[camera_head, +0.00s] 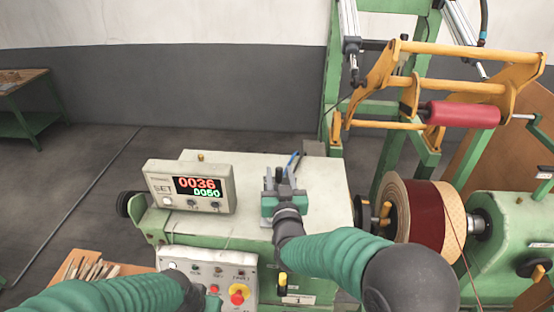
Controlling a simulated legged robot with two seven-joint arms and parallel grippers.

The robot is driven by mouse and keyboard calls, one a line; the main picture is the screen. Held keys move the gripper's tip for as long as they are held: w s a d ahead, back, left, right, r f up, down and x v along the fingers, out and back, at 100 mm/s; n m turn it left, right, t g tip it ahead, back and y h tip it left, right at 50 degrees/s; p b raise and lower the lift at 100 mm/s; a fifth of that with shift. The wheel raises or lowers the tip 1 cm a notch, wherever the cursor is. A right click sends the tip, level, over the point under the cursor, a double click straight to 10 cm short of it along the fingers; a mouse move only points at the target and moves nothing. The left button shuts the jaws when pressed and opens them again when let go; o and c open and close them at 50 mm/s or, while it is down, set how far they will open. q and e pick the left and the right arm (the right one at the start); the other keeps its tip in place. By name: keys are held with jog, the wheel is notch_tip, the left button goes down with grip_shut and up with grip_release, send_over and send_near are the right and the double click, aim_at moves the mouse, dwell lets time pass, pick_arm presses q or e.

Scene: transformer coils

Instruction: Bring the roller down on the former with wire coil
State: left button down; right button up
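The red roller (463,114) is held between yellow arms (455,85) at the upper right, raised well above the coil. The former with wire coil (428,212) is a dark red winding with a tan flange, mounted on the green winding machine at the right. There is a clear gap between roller and coil. My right gripper (278,178) is over the pale top of the machine cabinet, left of the coil and away from the roller. Its fingers are small and dark, so their opening is unclear.
A counter box (190,186) with red and green digits stands on the cabinet top (322,200). A control panel (210,270) with buttons is below it. Tools lie on a wooden surface (75,262) at the lower left. The green frame (335,90) rises behind the cabinet.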

jog(key=shift+w+a+r+p, duration=0.1)
jog(key=shift+w+a+p, duration=0.1)
jog(key=shift+w, duration=0.45)
jog(key=shift+w+a+r+p, duration=0.1)
jog(key=shift+w+p, duration=0.05)
jog(key=shift+w, duration=0.45)
jog(key=shift+a, duration=0.2)
jog(key=shift+c, duration=0.2)
jog(key=shift+a+f, duration=0.1)
jog(key=shift+a, duration=0.1)
jog(key=shift+c, duration=1.1)
jog(key=shift+w+a, duration=0.1)
jog(key=shift+c, duration=1.2)
jog(key=shift+d, duration=0.2)
jog(key=shift+c, duration=1.2)
jog(key=shift+w+d+f, duration=0.1)
jog(key=shift+w+d, duration=0.05)
jog(key=shift+d, duration=0.25)
grip_shut()
jog(key=shift+a, duration=0.3)
pick_arm(q)
jog(key=shift+v, duration=0.75)
jog(key=shift+w+d, duration=0.1)
jog(key=shift+d, duration=0.05)
pick_arm(e)
jog(key=shift+d, duration=0.1)
